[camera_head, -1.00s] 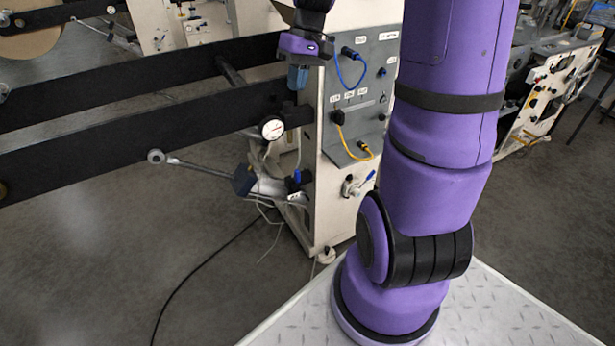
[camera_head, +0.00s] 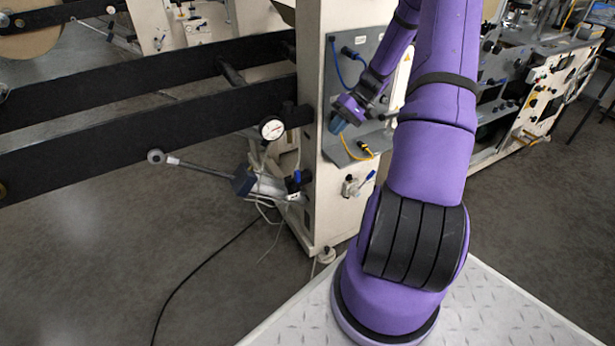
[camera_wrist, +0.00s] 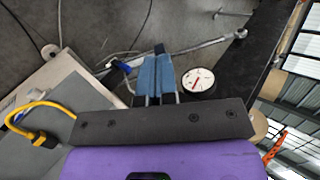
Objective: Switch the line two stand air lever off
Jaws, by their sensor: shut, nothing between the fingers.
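A small valve with a blue lever (camera_head: 366,182) is on the cream front of the machine stand (camera_head: 335,210), below the grey panel. A second blue-handled fitting (camera_head: 297,176) is at the stand's left side, by the air cylinder; it also shows in the wrist view (camera_wrist: 120,66). I cannot tell from labels which lever is the line two one. My gripper (camera_head: 337,124) is at the grey panel's lower left, above and left of the front lever, apart from it. In the wrist view its blue fingers (camera_wrist: 160,53) are shut and empty.
The grey panel (camera_head: 345,88) carries blue and yellow cables. A pressure gauge (camera_head: 271,129) and black beams (camera_head: 150,128) are at the left. A rod with an eye end (camera_head: 195,166) sticks out low over the floor. Free floor (camera_head: 110,250) is at lower left.

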